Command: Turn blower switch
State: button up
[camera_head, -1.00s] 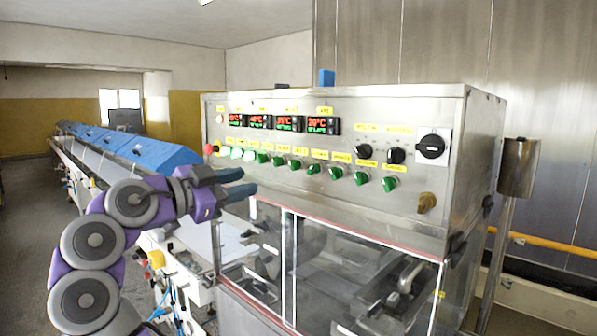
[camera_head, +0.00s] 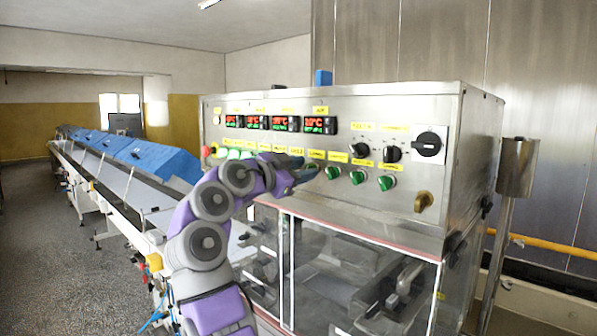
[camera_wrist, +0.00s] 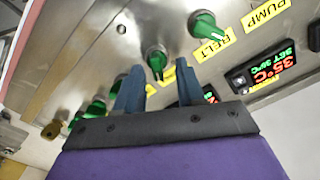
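The steel control panel has a row of green rotary switches with yellow labels. In the wrist view, one green switch (camera_wrist: 156,60) lies between and just ahead of my gripper's blue fingertips (camera_wrist: 160,75). The fingers are apart, and I see no clear contact. This switch sits beside the one labelled BELT (camera_wrist: 205,25); its own label is mostly hidden behind a finger. I cannot read "blower" on it. In the head view, my gripper (camera_head: 303,173) is at the panel face and covers part of the switch row.
Green switches (camera_head: 386,182) continue to the right, with black knobs (camera_head: 392,152) above them. Red-digit displays (camera_head: 285,123) run along the top. Clear guard windows (camera_head: 345,270) are below. A conveyor with blue covers (camera_head: 160,158) stretches left, with open floor beside it.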

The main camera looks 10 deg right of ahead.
jog(key=shift+w+d, duration=0.1)
jog(key=shift+d, duration=0.85)
jog(key=shift+w+a+f, duration=0.1)
jog(key=shift+w+a, duration=0.05)
jog(key=shift+a, duration=0.4)
jog(key=shift+c, duration=0.4)
jog(key=shift+a, duration=0.2)
jog(key=shift+c, duration=0.8)
jog(key=shift+s+d, duration=0.2)
jog(key=shift+d, duration=0.05)
grip_shut()
